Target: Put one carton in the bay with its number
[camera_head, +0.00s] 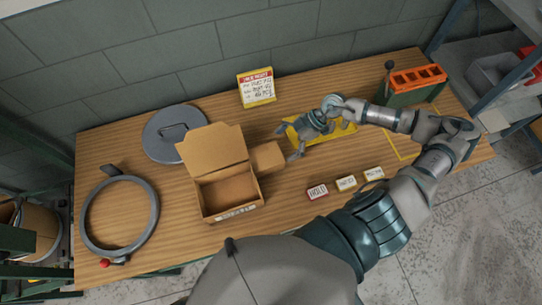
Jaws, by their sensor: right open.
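An open cardboard carton (228,192) stands on the wooden table, left of centre, with its lid up at the back and a label on its front too small to read. A brown cardboard piece (267,157) adjoins its right side; I cannot tell whether it is a flap or a separate carton. My right gripper (290,143) is open just right of that piece, with its fingers pointing left and nothing between them. It is above a yellow tray (346,130), partly hidden by my arm. No numbered bay can be made out. My left gripper is not in view.
Small cards, one reading HOLD (317,191), lie at the front edge. A sign (257,86) stands at the back. A round grey lid (174,133) and a large ring (120,214) lie left.

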